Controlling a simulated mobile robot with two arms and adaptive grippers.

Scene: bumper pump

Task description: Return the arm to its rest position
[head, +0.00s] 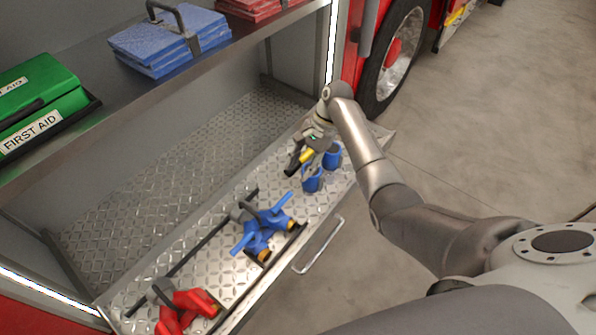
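My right arm reaches in from the right side of the head view. Its gripper (310,158) is over the far end of the diamond-plate shelf (215,235), just above and beside two blue cup-like fittings (332,158). A black and yellow piece (299,163) shows at the fingers. I cannot tell whether the fingers hold it or only overlap it in the picture, nor how far they are apart. My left gripper is not in view.
Blue valve fittings (262,232) and red fittings (187,308) sit on the shelf nearer me. A green first aid box (40,95) and blue pads (165,45) lie on the upper shelf. A truck wheel (398,55) stands behind. Floor at right (500,130) is clear.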

